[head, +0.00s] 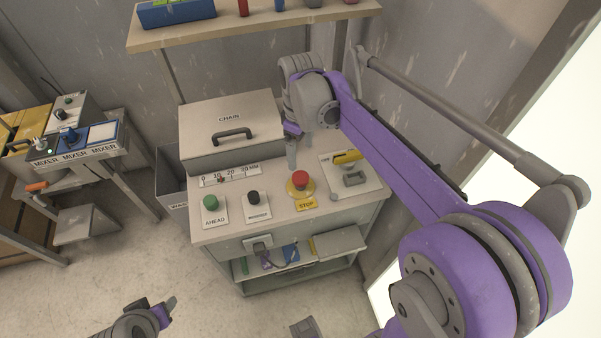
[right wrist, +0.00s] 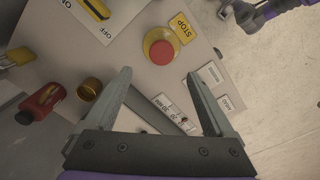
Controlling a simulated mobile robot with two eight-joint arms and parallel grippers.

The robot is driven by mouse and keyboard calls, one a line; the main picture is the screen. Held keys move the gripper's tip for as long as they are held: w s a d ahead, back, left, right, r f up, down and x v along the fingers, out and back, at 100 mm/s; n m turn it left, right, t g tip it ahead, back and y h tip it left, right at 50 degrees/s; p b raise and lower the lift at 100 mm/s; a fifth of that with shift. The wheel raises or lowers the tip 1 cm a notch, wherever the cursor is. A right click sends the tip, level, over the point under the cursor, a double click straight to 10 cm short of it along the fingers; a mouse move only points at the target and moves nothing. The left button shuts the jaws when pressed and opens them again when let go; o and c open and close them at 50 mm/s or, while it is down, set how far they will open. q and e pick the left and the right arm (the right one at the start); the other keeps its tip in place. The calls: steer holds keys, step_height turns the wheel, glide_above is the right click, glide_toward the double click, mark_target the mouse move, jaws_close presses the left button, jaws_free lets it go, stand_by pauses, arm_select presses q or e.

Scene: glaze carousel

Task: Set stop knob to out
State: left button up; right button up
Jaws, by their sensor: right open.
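The stop knob is a red mushroom-shaped knob (head: 300,179) on a yellow collar, with a yellow STOP label (head: 306,204) in front of it on the cabinet top. In the right wrist view the red knob (right wrist: 161,51) lies just beyond my fingertips, between their lines. My right gripper (head: 291,150) is open and empty, above the cabinet top behind and slightly left of the knob; its spread fingers also show in the right wrist view (right wrist: 158,75). My left gripper (head: 165,308) is low at the bottom left, away from the cabinet; its jaws are unclear.
A green AHEAD button (head: 210,202) and a black knob (head: 253,197) stand left of the stop knob. A yellow-handled switch (head: 346,157) stands to its right. A shelf (head: 250,29) hangs above.

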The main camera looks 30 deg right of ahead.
mark_target(300, 177)
step_height(300, 177, down, 10)
steer(key=shift+s+a+r+b, duration=0.1)
steer(key=shift+s+r+b, duration=0.05)
steer(key=shift+b, duration=0.25)
jaws_close()
stand_by(0.3)
